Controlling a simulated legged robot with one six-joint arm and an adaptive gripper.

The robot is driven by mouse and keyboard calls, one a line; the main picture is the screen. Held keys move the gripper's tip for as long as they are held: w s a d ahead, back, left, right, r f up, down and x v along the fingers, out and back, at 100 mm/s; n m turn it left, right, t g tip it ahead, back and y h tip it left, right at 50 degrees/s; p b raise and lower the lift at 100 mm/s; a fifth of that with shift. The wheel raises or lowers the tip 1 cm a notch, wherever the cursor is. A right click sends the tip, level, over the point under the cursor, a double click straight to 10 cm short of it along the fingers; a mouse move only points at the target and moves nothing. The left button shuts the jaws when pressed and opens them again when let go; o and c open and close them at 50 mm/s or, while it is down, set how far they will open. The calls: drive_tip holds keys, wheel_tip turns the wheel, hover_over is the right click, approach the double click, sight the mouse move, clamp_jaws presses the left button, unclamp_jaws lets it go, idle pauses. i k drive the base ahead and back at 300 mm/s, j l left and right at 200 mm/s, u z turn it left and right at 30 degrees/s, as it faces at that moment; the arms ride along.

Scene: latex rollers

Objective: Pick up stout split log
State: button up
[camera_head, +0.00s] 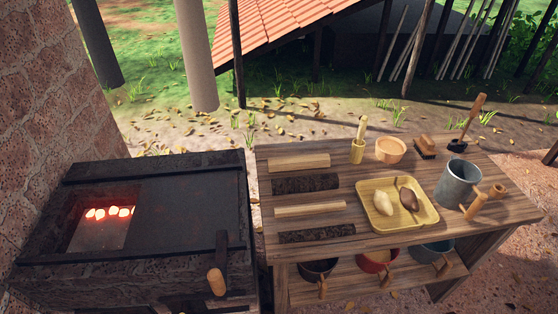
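Several pieces of wood lie in a row on the left part of the wooden table, one behind another. The thickest pale one (298,162) lies at the back and looks split, with a bare wood face. In front of it lies a thick dark bark-covered piece (305,184). Nearer still are a thin pale piece (310,209) and a thinner dark bark piece (316,233). I cannot tell for sure which is the stout split log; the back pale one and the thick bark one are the stoutest. My gripper is not in view.
A dark stove (170,205) with glowing embers (110,212) stands left of the table (385,240). A yellow tray (428,215), a grey metal mug (457,183) and a bowl (390,149) stand right of the wood. Pots (376,262) sit on the lower shelf.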

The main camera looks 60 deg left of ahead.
sight(302, 162)
drive_tip(key=i+u, duration=0.15)
drive_tip(key=u, duration=0.25)
drive_tip(key=i+u, duration=0.15)
drive_tip(key=u, duration=0.25)
drive_tip(key=i+u, duration=0.15)
drive_tip(key=u, duration=0.25)
drive_tip(key=i+u, duration=0.15)
drive_tip(key=u, duration=0.2)
drive_tip(key=i+u, duration=0.2)
drive_tip(key=u, duration=0.15)
drive_tip(key=i+u, duration=0.3)
drive_tip(key=i+l+u, duration=0.1)
drive_tip(key=u, duration=0.25)
